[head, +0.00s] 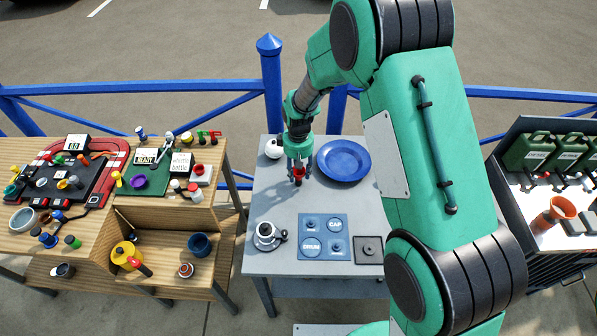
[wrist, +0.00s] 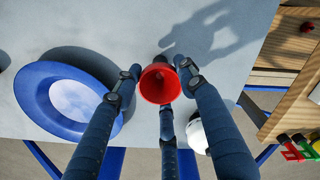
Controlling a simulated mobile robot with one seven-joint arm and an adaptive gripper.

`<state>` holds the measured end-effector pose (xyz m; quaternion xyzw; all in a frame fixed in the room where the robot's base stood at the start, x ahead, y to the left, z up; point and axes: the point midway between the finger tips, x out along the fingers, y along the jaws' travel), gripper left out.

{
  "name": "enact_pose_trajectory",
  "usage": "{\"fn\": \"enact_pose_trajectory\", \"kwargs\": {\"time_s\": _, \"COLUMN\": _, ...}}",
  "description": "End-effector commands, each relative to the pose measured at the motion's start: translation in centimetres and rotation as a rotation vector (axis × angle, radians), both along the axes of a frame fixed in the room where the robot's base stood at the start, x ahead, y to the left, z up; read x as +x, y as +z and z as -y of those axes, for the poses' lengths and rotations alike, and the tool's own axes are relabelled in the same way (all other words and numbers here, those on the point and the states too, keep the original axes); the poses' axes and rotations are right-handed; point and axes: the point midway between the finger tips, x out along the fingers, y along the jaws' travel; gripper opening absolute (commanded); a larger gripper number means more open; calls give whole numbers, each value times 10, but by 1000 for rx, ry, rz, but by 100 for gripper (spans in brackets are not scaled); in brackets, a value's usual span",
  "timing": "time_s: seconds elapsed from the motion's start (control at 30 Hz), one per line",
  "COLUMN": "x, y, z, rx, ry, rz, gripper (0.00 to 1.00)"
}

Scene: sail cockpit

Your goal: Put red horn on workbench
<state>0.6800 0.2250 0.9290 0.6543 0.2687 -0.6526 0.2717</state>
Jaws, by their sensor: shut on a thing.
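The red horn (head: 299,173) is between the fingertips of my gripper (head: 299,165), over the grey-topped table in the middle of the head view. In the wrist view the horn's round red mouth (wrist: 160,84) faces the camera, with the three fingers of my gripper (wrist: 161,80) closed around it. A small dark part shows beside the horn's rim. I cannot tell whether the horn touches the tabletop. The grey table (head: 275,200) has bare surface around the horn. A wooden bench (head: 205,218) with a lower shelf stands to its left.
A blue plate (head: 343,160) lies close right of my gripper. A white round object (head: 273,148) is behind left. A cup on a saucer (head: 268,236), a blue labelled mat (head: 324,237) and a dark square (head: 369,249) lie nearer the front. The wooden bench is crowded.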

Motion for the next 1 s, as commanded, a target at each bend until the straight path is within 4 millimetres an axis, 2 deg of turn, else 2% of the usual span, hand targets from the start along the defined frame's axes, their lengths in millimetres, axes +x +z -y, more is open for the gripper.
{"fn": "enact_pose_trajectory", "kwargs": {"time_s": 0.27, "x": 0, "y": -3, "z": 0, "rx": 0, "ry": 0, "rz": 0, "gripper": 11}}
{"fn": "enact_pose_trajectory", "kwargs": {"time_s": 0.3, "x": 0, "y": -3, "z": 0, "rx": 0, "ry": 0, "rz": 0, "gripper": 42}}
{"fn": "enact_pose_trajectory", "kwargs": {"time_s": 0.4, "x": 0, "y": -3, "z": 0, "rx": 0, "ry": 0, "rz": 0, "gripper": 59}}
{"fn": "enact_pose_trajectory", "kwargs": {"time_s": 0.77, "x": 0, "y": -1, "z": 0, "rx": 0, "ry": 0, "rz": 0, "gripper": 59}}
{"fn": "enact_pose_trajectory", "kwargs": {"time_s": 1.0, "x": 0, "y": 15, "z": 0, "rx": 1, "ry": 0, "rz": 1, "gripper": 59}}
